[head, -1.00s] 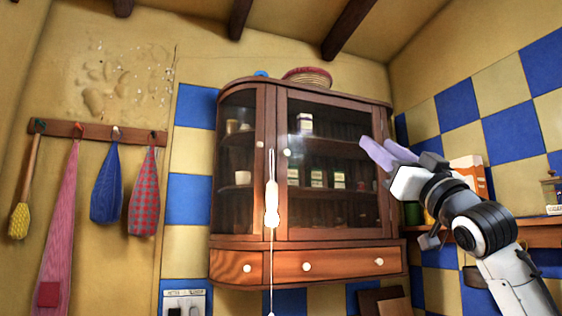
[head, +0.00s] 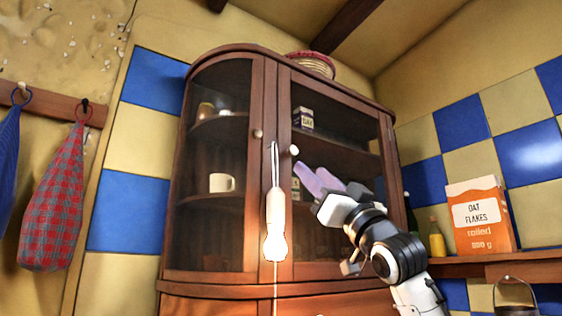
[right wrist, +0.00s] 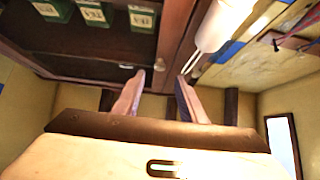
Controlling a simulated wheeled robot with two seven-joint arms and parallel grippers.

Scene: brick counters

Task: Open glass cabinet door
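The wooden glass cabinet (head: 268,90) hangs on the wall with both its doors shut. The wide right glass door has a small pale knob (head: 293,150) at its left edge. The narrower left door has its own knob (head: 257,134). My right gripper (head: 313,177) is in front of the right door, just below and right of its knob, apart from it. In the right wrist view its two purple-grey fingers (right wrist: 161,77) are spread with nothing between them. My left gripper is out of view.
Cups and tins stand behind the glass. An oat flakes box (head: 480,215) and a bottle (head: 437,239) stand on the shelf at right.

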